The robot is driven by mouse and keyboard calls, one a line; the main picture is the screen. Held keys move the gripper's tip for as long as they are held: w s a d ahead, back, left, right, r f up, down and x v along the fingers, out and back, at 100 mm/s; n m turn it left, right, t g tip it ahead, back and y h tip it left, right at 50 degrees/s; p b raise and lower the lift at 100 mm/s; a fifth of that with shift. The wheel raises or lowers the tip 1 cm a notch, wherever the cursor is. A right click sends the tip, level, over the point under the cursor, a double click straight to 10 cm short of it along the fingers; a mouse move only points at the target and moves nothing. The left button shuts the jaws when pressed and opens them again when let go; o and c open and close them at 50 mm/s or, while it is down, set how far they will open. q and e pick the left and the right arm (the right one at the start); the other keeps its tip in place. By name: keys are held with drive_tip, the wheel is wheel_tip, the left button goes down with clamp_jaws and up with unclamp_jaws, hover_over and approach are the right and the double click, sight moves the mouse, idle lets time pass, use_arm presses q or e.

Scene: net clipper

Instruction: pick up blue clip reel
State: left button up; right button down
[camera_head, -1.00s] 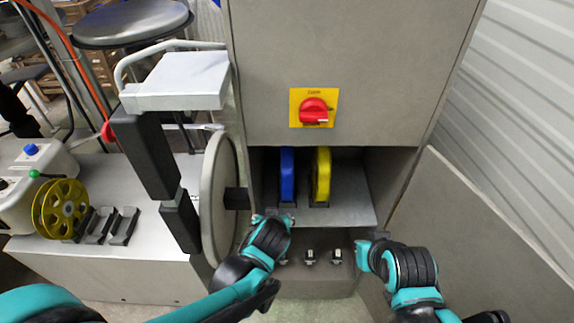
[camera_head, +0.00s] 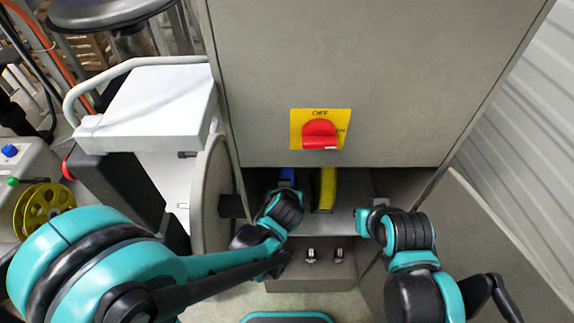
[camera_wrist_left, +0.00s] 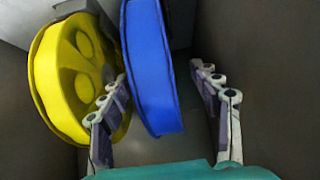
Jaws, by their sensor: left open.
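The blue clip reel (camera_head: 287,175) stands upright in the cabinet's open compartment, largely hidden behind my left gripper (camera_head: 285,192) in the head view. In the left wrist view, the blue reel (camera_wrist_left: 150,65) lies in the picture between the two spread fingers of my left gripper (camera_wrist_left: 158,76). The fingers are open, one on each side of it, and not visibly closed on it. My right gripper (camera_head: 368,220) is in front of the cabinet at the right; its fingers are too small to judge.
A yellow reel (camera_head: 326,188) stands right of the blue one; in the wrist view the yellow reel (camera_wrist_left: 72,80) is close beside the left finger. The compartment has grey side walls.

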use_arm(q)
drive_tip(key=b+x, duration=0.1)
drive_tip(key=x, duration=0.1)
drive_tip(key=b+x, duration=0.1)
drive_tip(key=x, duration=0.1)
drive_tip(key=b+x, duration=0.1)
drive_tip(key=x, duration=0.2)
drive_tip(key=shift+d+f, duration=0.15)
drive_tip(key=shift+d, duration=0.15)
drive_tip(key=shift+w+f, duration=0.2)
drive_tip(key=shift+w, duration=0.1)
clamp_jaws()
